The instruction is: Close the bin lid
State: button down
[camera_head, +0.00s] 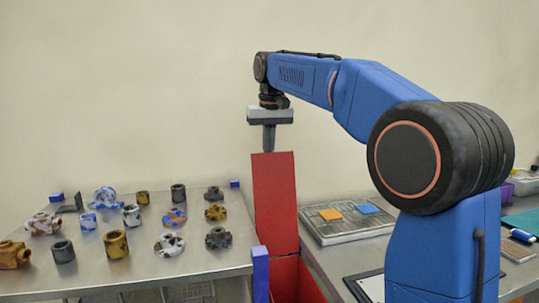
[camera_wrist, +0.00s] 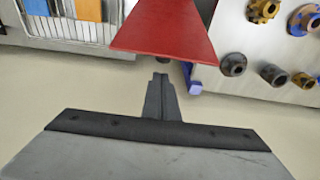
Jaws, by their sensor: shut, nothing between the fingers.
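The red bin (camera_head: 291,280) stands between the two metal tables. Its red lid (camera_head: 275,200) stands open, nearly upright. In the wrist view the lid (camera_wrist: 165,32) shows as a red panel at the top middle. My gripper (camera_head: 269,148) is shut and empty, pointing down at the lid's top edge. In the wrist view its fingertips (camera_wrist: 161,77) are just below the lid's near edge in the picture. I cannot tell whether they touch the lid. Part of the bin is hidden by the lid and the picture's lower edge.
The left table (camera_head: 200,262) carries several pipe fittings, with a blue post (camera_head: 260,272) at its right corner. On the right, a wire rack (camera_head: 345,233) holds an orange block (camera_head: 330,214) and a blue block (camera_head: 367,209). The space above the left table is clear.

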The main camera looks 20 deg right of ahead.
jog(key=shift+s, duration=0.8)
jog(key=shift+s, duration=0.1)
